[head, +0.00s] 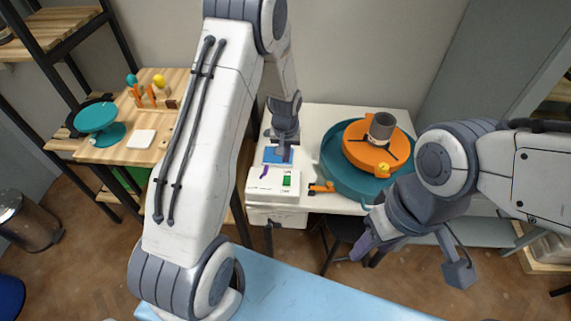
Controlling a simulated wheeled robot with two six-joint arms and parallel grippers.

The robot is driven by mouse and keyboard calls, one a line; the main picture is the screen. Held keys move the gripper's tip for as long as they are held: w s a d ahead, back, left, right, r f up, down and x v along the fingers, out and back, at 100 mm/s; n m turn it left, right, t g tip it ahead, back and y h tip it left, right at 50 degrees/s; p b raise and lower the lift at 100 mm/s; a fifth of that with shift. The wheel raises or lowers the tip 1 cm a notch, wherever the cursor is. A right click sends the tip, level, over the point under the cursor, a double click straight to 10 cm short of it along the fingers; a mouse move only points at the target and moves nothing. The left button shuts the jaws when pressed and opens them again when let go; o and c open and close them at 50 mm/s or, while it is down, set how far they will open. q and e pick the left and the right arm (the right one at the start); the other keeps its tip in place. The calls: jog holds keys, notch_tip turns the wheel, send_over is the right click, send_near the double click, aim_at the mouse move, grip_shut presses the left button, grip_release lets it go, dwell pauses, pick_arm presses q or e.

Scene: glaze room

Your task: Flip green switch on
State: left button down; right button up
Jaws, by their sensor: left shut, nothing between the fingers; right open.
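The green switch (287,181) is a small green rocker on the white switch box (261,187), at the front left of the white table. Whether it is tipped on or off is too small to tell. My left gripper (284,153) points down over a blue patch (271,156) just behind the white box. It is shut and empty, a little behind and above the green switch; whether it touches anything is unclear. My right gripper (412,258) is open and empty, low at the right in front of the table, far from the switch.
A small orange object (322,187) lies right of the box. A large teal basin (337,167) bears an orange disc (364,154) with a grey cylinder (382,127) on it. A wooden table (115,152) at left holds a teal stand (97,117).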

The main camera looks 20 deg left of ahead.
pick_arm(q)
notch_tip(320, 180, up, 7)
jog(key=w, duration=0.1)
jog(key=shift+a+b, duration=0.15)
jog(key=shift+b, duration=0.2)
jog(key=shift+r, duration=0.1)
